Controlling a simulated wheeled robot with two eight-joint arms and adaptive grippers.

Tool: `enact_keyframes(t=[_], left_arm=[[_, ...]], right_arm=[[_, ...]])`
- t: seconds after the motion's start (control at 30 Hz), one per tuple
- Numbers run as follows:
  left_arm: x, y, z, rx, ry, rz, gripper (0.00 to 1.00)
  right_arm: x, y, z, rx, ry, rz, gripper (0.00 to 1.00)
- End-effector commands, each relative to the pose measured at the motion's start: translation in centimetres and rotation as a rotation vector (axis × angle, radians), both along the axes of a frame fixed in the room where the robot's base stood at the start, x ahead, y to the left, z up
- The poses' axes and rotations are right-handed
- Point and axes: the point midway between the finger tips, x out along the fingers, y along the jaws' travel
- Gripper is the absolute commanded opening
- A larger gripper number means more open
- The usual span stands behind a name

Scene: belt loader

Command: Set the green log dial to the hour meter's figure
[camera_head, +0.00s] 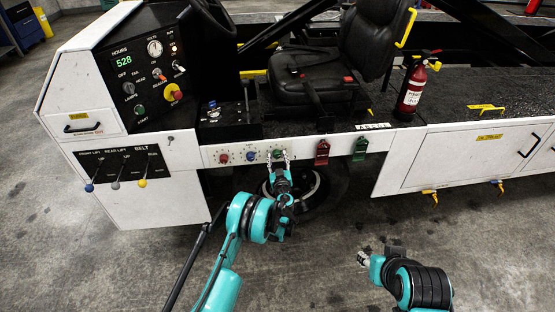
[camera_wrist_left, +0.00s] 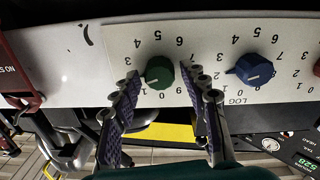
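The green log dial (camera_wrist_left: 159,72) is a round knob on the white panel, ringed by printed digits that appear upside down in the left wrist view. Its pale pointer line seems to aim lower left; the exact digit is unclear. My left gripper (camera_wrist_left: 166,88) is open, one finger on each side of this dial; contact cannot be told. In the head view the left gripper (camera_head: 279,156) stands at the green dial (camera_head: 277,153). The hour meter (camera_head: 124,60) reads 528 in green. My right gripper (camera_head: 363,259) hangs over the floor, apart from the machine.
A blue dial (camera_head: 251,155) and a red dial (camera_head: 223,159) sit left of the green one. A red tag (camera_head: 322,152) and a green tag (camera_head: 360,148) hang to its right. Belt levers (camera_head: 142,183) stick out at the left. The floor in front is clear.

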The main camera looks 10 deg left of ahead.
Motion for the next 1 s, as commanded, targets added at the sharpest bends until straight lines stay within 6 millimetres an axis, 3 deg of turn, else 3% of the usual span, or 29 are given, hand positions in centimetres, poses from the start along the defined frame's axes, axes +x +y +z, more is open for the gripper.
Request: enact_keyframes(t=[0.03,0.13,0.57,1.0], left_arm=[[-0.01,-0.01,0.00,0.000,0.000,0.000,0.25],[-0.01,0.00,0.00,0.000,0.000,0.000,0.01],[-0.02,0.00,0.01,0.056,0.016,0.001,0.01],[0.00,-0.07,0.02,0.385,0.111,0.000,0.01]], right_arm=[[0.00,0.00,0.00,0.000,0.000,0.000,0.40],[0.00,0.00,0.00,0.000,0.000,0.000,0.40],[0.00,0.00,0.00,0.000,0.000,0.000,0.40],[0.00,0.00,0.00,0.000,0.000,0.000,0.40]])
